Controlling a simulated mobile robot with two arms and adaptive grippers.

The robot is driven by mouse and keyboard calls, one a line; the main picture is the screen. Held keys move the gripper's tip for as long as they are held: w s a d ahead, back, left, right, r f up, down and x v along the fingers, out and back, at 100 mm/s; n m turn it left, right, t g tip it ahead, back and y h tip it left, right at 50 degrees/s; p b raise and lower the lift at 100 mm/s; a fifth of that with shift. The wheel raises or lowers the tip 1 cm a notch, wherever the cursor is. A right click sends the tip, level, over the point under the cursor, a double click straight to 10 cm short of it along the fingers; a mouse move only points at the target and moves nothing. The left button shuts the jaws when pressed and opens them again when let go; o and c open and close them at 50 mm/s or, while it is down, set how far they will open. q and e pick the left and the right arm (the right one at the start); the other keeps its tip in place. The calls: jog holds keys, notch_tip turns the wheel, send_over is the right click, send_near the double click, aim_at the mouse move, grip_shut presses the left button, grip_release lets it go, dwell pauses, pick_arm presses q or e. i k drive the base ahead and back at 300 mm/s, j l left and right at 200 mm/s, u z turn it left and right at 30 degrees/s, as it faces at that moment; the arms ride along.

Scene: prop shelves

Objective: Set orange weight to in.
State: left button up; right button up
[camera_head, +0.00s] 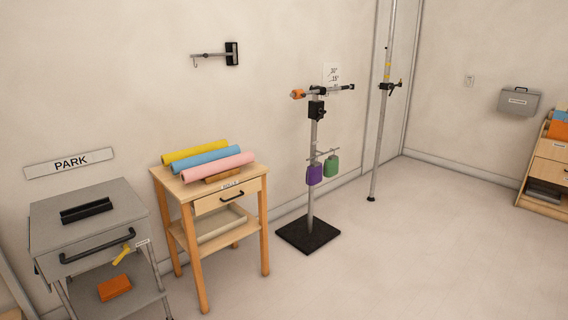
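A small orange weight (298,94) sits at the left end of the short crossbar on top of a metal stand (313,150). Neither of my grippers is in view.
Purple (314,174) and green (331,166) weights hang lower on the stand, above its black base (308,234). A wooden table (211,203) with coloured rolls and a grey cart (88,222) stand left. Floor at the front right (430,240) is clear.

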aim_at(300, 93)
jog(key=i, duration=2.3)
